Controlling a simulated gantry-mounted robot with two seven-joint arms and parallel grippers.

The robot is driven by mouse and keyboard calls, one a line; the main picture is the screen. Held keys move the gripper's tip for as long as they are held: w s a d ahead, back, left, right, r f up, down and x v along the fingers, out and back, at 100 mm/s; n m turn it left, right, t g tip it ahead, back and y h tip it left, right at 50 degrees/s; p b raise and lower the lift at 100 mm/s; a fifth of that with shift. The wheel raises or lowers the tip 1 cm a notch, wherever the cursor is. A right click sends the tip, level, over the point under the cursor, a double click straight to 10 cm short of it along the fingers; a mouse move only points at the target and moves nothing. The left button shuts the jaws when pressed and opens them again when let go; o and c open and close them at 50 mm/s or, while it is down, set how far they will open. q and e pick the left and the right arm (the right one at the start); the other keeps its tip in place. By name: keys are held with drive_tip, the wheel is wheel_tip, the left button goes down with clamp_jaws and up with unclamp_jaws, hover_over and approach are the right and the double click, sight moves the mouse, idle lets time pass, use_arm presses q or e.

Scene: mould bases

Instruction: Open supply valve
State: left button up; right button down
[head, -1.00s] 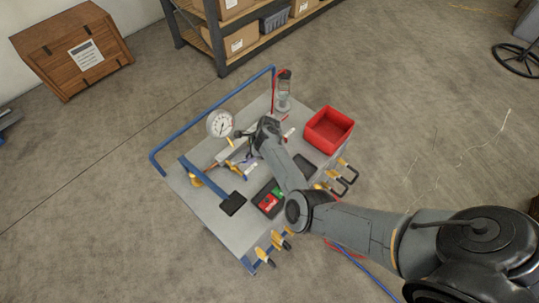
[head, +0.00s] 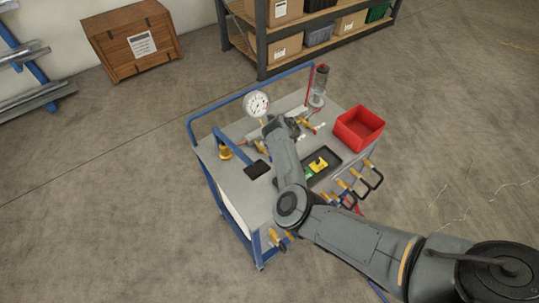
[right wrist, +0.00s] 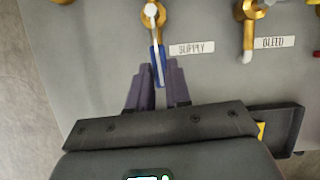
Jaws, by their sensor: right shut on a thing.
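The supply valve (right wrist: 152,14) is brass with a white-capped top. Its lever, with a blue grip (right wrist: 157,66), points down in the right wrist view, beside the SUPPLY label (right wrist: 192,48). My right gripper (right wrist: 158,84) is shut on the blue grip, with a purple finger on each side. In the head view my right arm reaches over the cart from the right, and its wrist hides the gripper and most of the supply valve. My left gripper is not in view.
The bleed valve (right wrist: 249,14) stands right of the supply valve. A pressure gauge (head: 256,104), a clear cylinder (head: 318,85), a red bin (head: 359,128) and a black tray (head: 330,160) are on the cart. A blue rail (head: 240,92) edges its back.

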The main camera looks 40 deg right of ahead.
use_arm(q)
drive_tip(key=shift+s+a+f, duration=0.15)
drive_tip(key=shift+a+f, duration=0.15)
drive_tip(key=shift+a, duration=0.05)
use_arm(e)
drive_tip(key=shift+a+m, duration=0.35)
drive_tip(key=shift+m, duration=0.05)
drive_tip(key=c, duration=1)
unclamp_jaws()
drive_tip(key=shift+c, duration=0.2)
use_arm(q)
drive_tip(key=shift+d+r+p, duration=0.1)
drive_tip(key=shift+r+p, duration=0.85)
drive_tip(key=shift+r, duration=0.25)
use_arm(e)
drive_tip(key=v, duration=1)
drive_tip(key=shift+s+a+r, duration=0.15)
drive_tip(key=shift+s+r, duration=0.05)
drive_tip(key=shift+r, duration=0.15)
